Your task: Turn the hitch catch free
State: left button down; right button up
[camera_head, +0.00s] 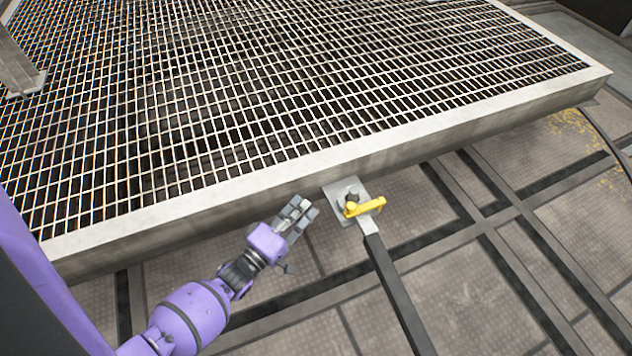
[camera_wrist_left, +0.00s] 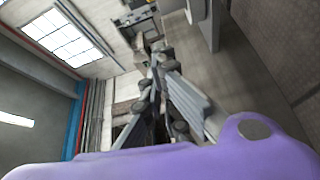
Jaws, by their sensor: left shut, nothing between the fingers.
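The yellow hitch catch (camera_head: 365,207) sits in the head view at the edge of the grated deck. It lies across a grey hitch bracket (camera_head: 345,190), at the top end of a dark bar (camera_head: 393,290). My left gripper (camera_head: 303,207) is shut and empty, a little to the left of the catch and apart from it. In the left wrist view its grey fingers (camera_wrist_left: 160,80) are together with nothing between them. The catch cannot be made out in the wrist view. My right gripper is in neither view.
The grated deck's pale rim (camera_head: 470,125) runs just behind the bracket. The dark bar slopes down to the bottom edge, right of my left arm. Panelled floor with dark strips (camera_head: 450,270) lies clear to the right. A grey post (camera_head: 18,65) stands at the upper left.

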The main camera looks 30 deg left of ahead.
pick_arm(q)
jog(key=w+d+b, duration=0.3)
jog(key=w+d, duration=0.2)
jog(key=w, duration=0.2)
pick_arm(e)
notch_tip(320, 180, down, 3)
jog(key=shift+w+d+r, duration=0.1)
pick_arm(q)
jog(key=shift+f, duration=0.1)
jog(key=shift+d, duration=0.1)
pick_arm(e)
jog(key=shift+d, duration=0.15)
